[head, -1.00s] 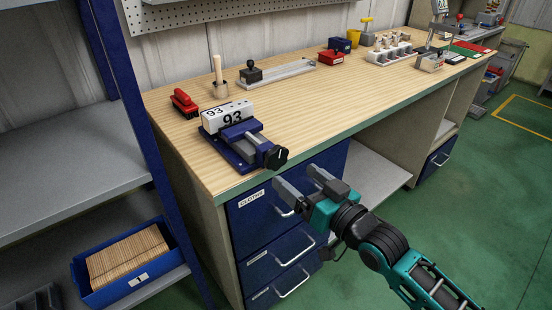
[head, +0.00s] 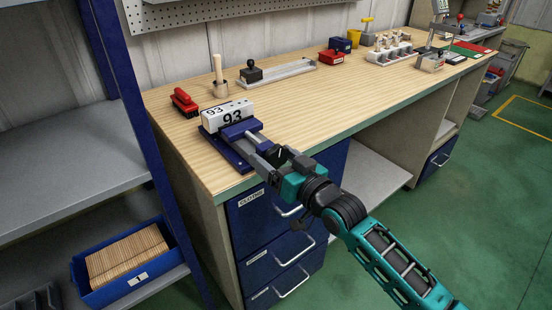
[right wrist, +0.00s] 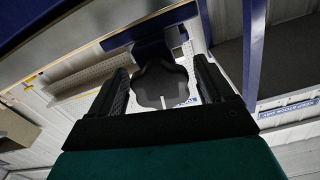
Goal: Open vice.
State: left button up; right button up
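The blue vice (head: 238,130) stands at the near left edge of the wooden workbench. A white block marked 93 (head: 226,113) sits at its jaws, with no clear gap visible between them. My right gripper (head: 268,153) is at the front of the vice and mostly hides its black knob in the head view. In the right wrist view the lobed dark knob (right wrist: 160,85) lies between the two fingers. The fingers are apart, with a gap beside the knob, so the gripper is open around it. My left gripper is not in view.
Blue drawers (head: 275,225) are below. A shelf with a blue bin (head: 97,294) stands at left.

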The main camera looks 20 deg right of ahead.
jog(key=c, duration=0.8)
jog(key=shift+r+n+p, duration=0.2)
jog(key=shift+n+p, duration=0.4)
jog(key=shift+p, duration=0.1)
jog(key=shift+f+n+p, duration=0.15)
jog(key=shift+n+p, duration=0.15)
jog(key=shift+n, duration=0.3)
jog(key=o, duration=1)
jog(key=shift+c, duration=0.2)
jog(key=v, duration=1.3)
